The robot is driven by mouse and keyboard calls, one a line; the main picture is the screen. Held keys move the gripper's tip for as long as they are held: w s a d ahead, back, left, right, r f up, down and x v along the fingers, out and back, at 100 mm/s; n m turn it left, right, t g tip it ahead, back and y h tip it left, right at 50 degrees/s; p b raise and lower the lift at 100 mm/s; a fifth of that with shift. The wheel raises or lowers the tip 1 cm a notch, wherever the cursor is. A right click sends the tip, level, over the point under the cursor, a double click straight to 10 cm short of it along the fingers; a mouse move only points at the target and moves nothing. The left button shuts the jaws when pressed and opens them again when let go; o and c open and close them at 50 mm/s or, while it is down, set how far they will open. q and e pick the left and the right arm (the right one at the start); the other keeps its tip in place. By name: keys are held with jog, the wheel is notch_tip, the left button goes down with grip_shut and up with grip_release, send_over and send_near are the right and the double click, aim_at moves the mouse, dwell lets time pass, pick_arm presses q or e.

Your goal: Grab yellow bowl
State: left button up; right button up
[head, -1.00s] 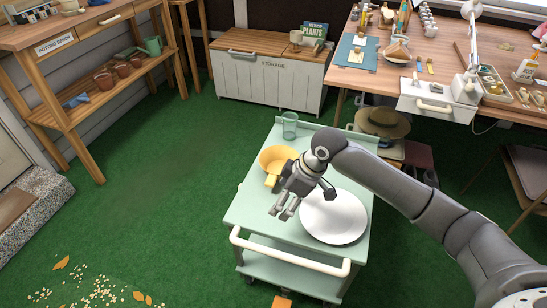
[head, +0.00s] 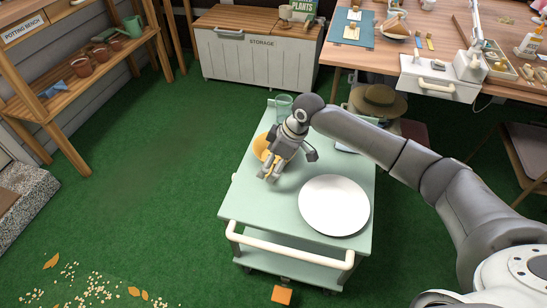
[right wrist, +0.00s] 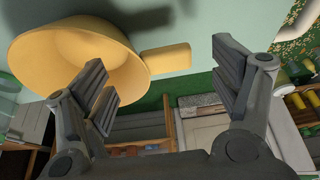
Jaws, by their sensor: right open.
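The yellow bowl (head: 261,147) sits near the left edge of the pale green cart (head: 248,205), partly hidden behind my right gripper (head: 270,176) in the head view. In the right wrist view the yellow bowl (right wrist: 70,55) is tilted in the picture at the upper left, with a stubby handle (right wrist: 165,60) pointing right. My right gripper (right wrist: 165,95) is open and empty. Its fingers are spread, with the left finger overlapping the bowl's rim in the picture; I cannot tell whether it touches. My left gripper is not in view.
A white plate (head: 334,205) lies on the cart right of the bowl. A clear glass (head: 284,106) stands at the cart's back, close to my right arm. A white handle bar (head: 290,251) runs along the front.

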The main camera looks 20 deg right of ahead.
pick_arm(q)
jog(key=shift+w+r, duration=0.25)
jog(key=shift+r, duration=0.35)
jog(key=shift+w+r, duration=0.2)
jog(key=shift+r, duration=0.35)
pick_arm(e)
jog(key=shift+x, duration=1.55)
jog(key=c, duration=1.1)
